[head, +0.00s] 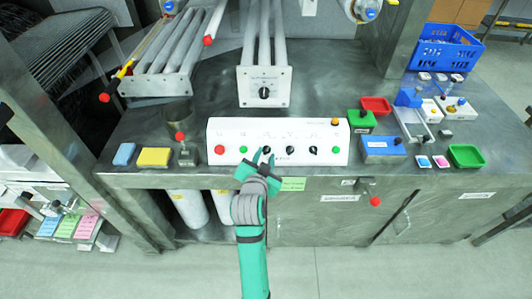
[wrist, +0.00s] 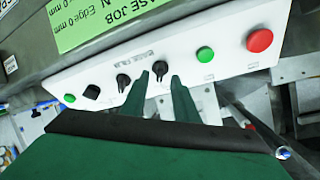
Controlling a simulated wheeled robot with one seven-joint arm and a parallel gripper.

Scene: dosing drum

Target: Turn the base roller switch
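The white control panel (head: 238,133) lies on the steel bench and carries a row of three black rotary knobs between green and red buttons. The leftmost knob (head: 266,150) also shows in the wrist view (wrist: 160,69), by a small label that is hard to read; which switch is the base roller one I cannot tell surely. My gripper (head: 263,157) is open at this knob. In the wrist view its two green fingertips (wrist: 158,80) stand on either side of the knob, with gaps visible. Whether they touch it is not clear.
The middle knob (head: 290,150) and right knob (head: 313,150) are close by. The red button (head: 220,149) and green button (head: 243,149) sit to the left. A yellow sponge (head: 154,157) lies left.

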